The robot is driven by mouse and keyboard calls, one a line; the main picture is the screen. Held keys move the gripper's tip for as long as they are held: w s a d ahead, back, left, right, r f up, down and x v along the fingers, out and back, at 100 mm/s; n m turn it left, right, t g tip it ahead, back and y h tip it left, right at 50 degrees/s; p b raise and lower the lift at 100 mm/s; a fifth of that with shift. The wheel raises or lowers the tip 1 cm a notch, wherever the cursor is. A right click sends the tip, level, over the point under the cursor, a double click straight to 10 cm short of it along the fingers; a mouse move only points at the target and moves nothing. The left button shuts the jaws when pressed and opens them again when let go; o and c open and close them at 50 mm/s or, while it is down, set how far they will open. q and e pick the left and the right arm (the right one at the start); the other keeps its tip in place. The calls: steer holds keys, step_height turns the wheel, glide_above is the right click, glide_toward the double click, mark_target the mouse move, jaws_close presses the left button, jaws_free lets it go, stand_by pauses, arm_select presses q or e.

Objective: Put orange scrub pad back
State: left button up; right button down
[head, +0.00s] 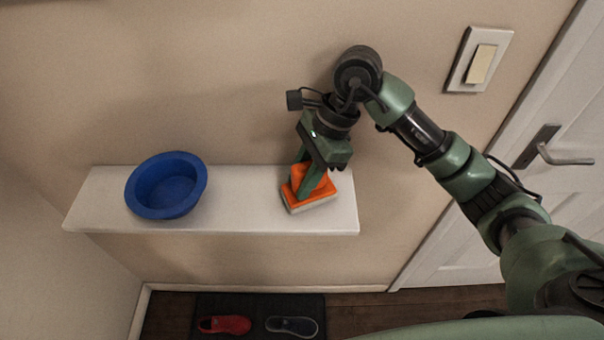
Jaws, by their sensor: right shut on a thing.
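The orange scrub pad (294,197) is a small block with an orange top and a pale lower layer. It is at the right part of a white wall shelf (240,212), resting on it or just above it; I cannot tell which. My right gripper (312,186) points down from above and is shut on the pad, its fingers covering part of the orange top. My left gripper is not in view.
A blue bowl (166,186) stands at the shelf's left part, with bare shelf between it and the pad. A light switch (479,60) and a white door with a handle (552,152) are to the right. Shoes lie on a dark mat (259,303) below.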

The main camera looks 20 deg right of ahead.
mark_target(310, 163)
steer(key=shift+f, duration=0.25)
steer(key=c, duration=1.1)
jaws_free()
steer(key=shift+r, duration=0.1)
steer(key=shift+r, duration=0.2)
steer(key=shift+d+r, duration=0.15)
steer(key=shift+r, duration=0.1)
steer(key=b+v, duration=0.1)
steer(key=v, duration=0.5)
steer(key=shift+d+r+b, duration=0.1)
steer(key=shift+r+b, duration=0.3)
